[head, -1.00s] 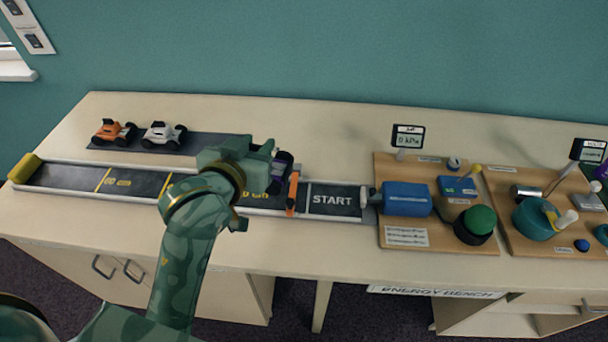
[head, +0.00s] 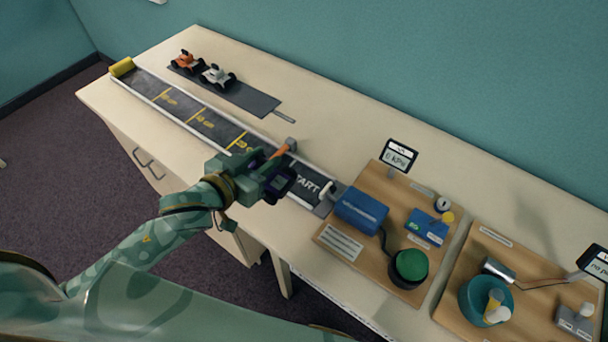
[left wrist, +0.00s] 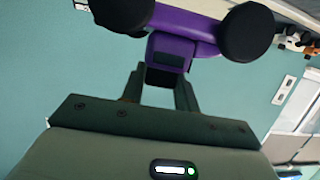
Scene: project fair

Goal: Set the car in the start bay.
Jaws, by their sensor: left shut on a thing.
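My left gripper (head: 262,180) is shut on a purple car with dark wheels (head: 281,184). The car is held at the near side of the track, just left of the START lettering. The left wrist view shows the purple car (left wrist: 188,28) between the fingers (left wrist: 162,85), with two dark wheels visible. The start bay (head: 307,186) is the dark track end marked START, partly hidden by the car and gripper. I cannot tell the car's height above the track. My right gripper is not in view.
A blue box (head: 361,210) on a wooden board adjoins the track's right end, with a green button (head: 409,264) nearby. Orange (head: 186,61) and white (head: 216,76) cars stand on a dark strip behind.

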